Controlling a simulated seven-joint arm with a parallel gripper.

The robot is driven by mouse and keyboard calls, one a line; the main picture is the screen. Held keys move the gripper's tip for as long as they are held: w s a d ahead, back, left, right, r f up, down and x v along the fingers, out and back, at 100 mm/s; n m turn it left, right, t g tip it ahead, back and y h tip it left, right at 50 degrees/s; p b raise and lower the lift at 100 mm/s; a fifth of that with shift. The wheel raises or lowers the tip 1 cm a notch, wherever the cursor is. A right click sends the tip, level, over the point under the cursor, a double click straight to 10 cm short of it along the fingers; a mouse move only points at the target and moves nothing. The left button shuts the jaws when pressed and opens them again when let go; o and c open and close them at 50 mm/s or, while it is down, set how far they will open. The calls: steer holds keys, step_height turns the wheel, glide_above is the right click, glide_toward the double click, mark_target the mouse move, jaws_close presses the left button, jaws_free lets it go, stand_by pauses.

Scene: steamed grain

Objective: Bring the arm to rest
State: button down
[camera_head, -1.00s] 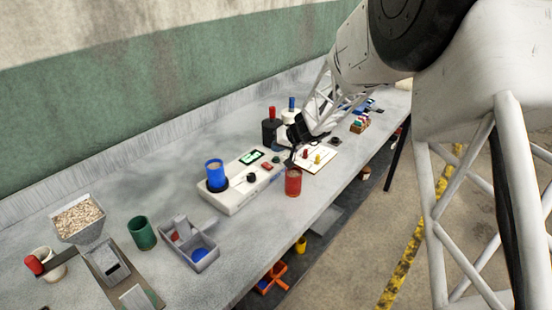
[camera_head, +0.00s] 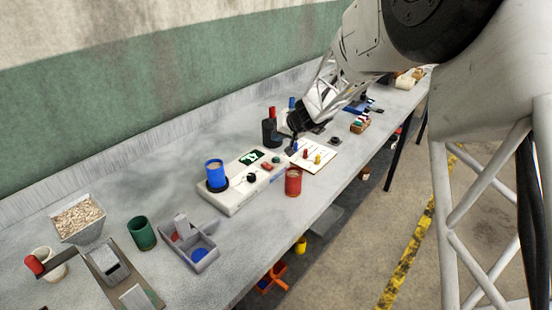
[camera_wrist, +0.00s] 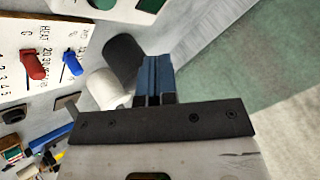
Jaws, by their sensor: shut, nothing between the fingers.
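My gripper (camera_head: 290,148) hangs over the far part of the bench, past the white appliance (camera_head: 236,197), and holds nothing. In the wrist view its blue fingers (camera_wrist: 153,78) are together. A blue cup (camera_head: 215,170) of grain stands in the appliance's dark ring. A red cup (camera_head: 293,182) stands upright on the bench in front of the appliance, apart from my gripper.
A white board (camera_head: 318,158) with red and yellow pegs lies beside the gripper. A grain hopper (camera_head: 77,217), a green cup (camera_head: 142,233) and a grey divided tray (camera_head: 183,253) stand at the near left. The wall runs along the back. Bare bench shows in front of the tray.

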stand_by(0.4)
steer(key=s+d+r+g+h, duration=0.1)
steer(key=s+r, duration=0.5)
steer(key=s, duration=0.5)
steer(key=s+d+r+g+h, duration=0.1)
steer(key=s+r, duration=0.5)
steer(key=s, duration=0.5)
steer(key=s+d+h, duration=0.2)
steer(key=s+d, duration=0.2)
steer(key=s, duration=0.9)
steer(key=s+d+m+g+h, duration=0.1)
steer(key=s+d+h, duration=0.2)
steer(key=s, duration=1.1)
steer(key=shift+d+r, duration=0.25)
steer(key=shift+d, duration=0.25)
stand_by(2.2)
